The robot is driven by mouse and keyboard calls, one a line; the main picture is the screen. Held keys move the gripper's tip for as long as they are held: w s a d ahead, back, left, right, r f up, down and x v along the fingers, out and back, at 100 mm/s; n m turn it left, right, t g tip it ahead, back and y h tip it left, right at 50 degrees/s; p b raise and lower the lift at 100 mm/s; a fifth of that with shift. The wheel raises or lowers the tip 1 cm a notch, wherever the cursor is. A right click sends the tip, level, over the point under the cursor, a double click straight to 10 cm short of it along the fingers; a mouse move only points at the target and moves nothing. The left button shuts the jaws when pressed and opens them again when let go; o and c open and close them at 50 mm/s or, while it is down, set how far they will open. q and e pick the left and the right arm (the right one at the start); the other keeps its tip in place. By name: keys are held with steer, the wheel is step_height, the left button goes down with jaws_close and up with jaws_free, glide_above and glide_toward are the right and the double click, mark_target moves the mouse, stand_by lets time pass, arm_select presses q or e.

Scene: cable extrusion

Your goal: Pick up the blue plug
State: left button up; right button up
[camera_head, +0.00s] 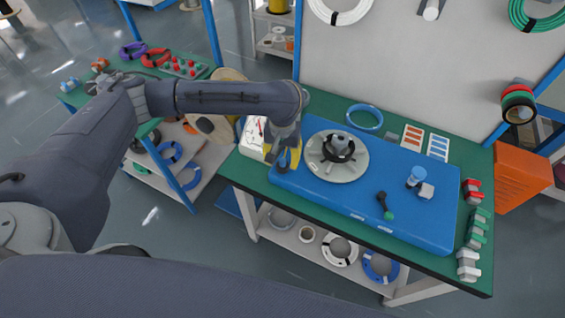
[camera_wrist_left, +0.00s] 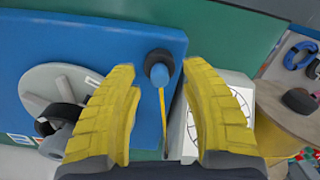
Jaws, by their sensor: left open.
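The blue plug (camera_wrist_left: 162,75) has a blue body and a black round part. In the left wrist view it stands near the edge of the blue board, in the gap between the yellow fingertips of my left gripper (camera_wrist_left: 158,82). The gripper is open, with clear space on both sides of the plug. In the head view my left gripper (camera_head: 284,156) is low over the left end of the blue board (camera_head: 320,190), and the plug is mostly hidden by it. My right gripper is not in view.
A round grey disc with a black hub (camera_head: 341,147) sits on the board, right of my gripper. A white dial box (camera_wrist_left: 235,105) stands beside the board's edge.

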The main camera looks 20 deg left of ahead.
arm_select(q)
steer(key=shift+f, duration=0.65)
jaws_close()
